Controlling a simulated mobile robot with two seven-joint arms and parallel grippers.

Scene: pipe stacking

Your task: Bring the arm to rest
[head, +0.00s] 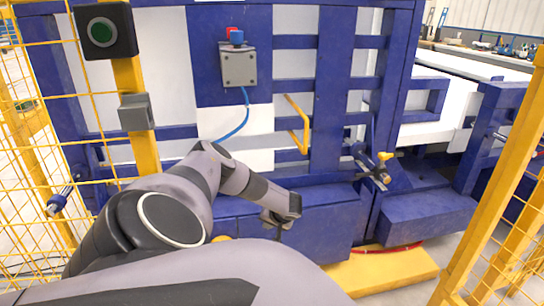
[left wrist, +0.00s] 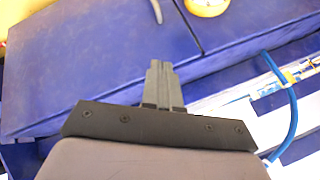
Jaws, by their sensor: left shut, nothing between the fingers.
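My left arm (head: 185,185) comes in from the left and bends down in front of the blue machine (head: 290,240). My left gripper (head: 275,222) hangs near the machine's lower blue box, and its fingers are small and partly hidden in the head view. In the left wrist view, its two dark fingers (left wrist: 160,68) are together with nothing between them. The blue surface (left wrist: 95,65) lies beyond the fingertips, and I cannot tell the exact gap. My right gripper is not in view.
Yellow mesh fencing (head: 35,150) stands at the left, and a yellow post (head: 500,190) stands at the right. A yellow handle (head: 298,125) and a clamp-like fitting (head: 375,168) stick out from the machine. A yellow step (head: 380,272) lies on the floor.

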